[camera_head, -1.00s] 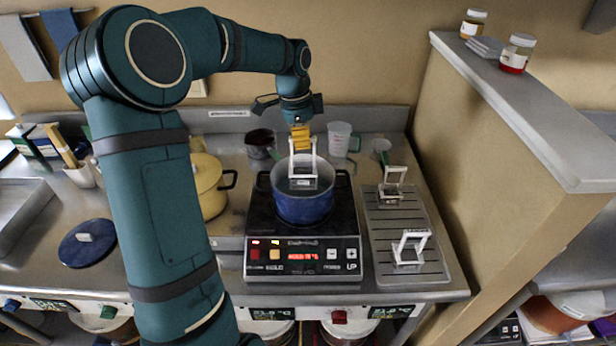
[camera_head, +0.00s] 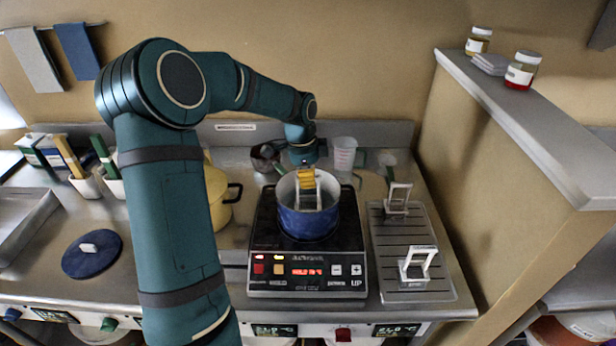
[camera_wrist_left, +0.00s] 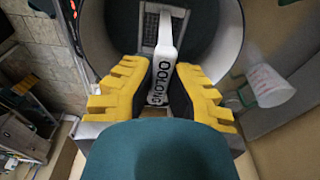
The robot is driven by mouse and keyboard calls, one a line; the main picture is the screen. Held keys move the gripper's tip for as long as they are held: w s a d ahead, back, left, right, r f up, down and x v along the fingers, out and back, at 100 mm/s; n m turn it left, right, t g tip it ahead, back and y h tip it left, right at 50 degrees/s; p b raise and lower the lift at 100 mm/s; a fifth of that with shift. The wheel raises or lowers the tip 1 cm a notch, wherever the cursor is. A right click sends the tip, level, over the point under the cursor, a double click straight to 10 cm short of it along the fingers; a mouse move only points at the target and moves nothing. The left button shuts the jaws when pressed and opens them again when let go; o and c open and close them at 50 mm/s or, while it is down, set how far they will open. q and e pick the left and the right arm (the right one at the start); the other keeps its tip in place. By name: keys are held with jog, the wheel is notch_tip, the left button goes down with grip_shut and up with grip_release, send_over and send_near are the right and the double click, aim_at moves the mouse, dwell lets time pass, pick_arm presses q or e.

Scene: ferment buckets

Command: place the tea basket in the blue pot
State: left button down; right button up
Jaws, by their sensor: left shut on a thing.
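The blue pot (camera_head: 308,223) stands on the black hot plate at the centre of the counter. My left gripper (camera_head: 306,179), with yellow fingers, points down over the pot's mouth. It is shut on the white handle of a tea basket (camera_head: 308,198). The handle stands upright inside the pot's rim, and the basket's lower part is hidden by the pot wall. In the left wrist view the basket's handle (camera_wrist_left: 162,60) reads OOLONG between the fingers (camera_wrist_left: 160,98), with the pot's wall (camera_wrist_left: 222,45) around it. I cannot tell if the basket touches the bottom. My right gripper is out of view.
Two more white-handled baskets (camera_head: 416,262) (camera_head: 398,198) stand on the drip tray (camera_head: 425,285) right of the hot plate (camera_head: 307,265). A blue lid (camera_head: 92,254) lies front left.

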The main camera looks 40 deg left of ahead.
pick_arm(q)
jog(key=c, duration=1.1)
grip_release()
jog(key=shift+c, duration=0.2)
jog(key=shift+r, duration=0.1)
jog(key=shift+r, duration=0.35)
notch_tip(320, 180, up, 11)
jog(key=s+a+p, duration=0.1)
jog(key=shift+r, duration=0.15)
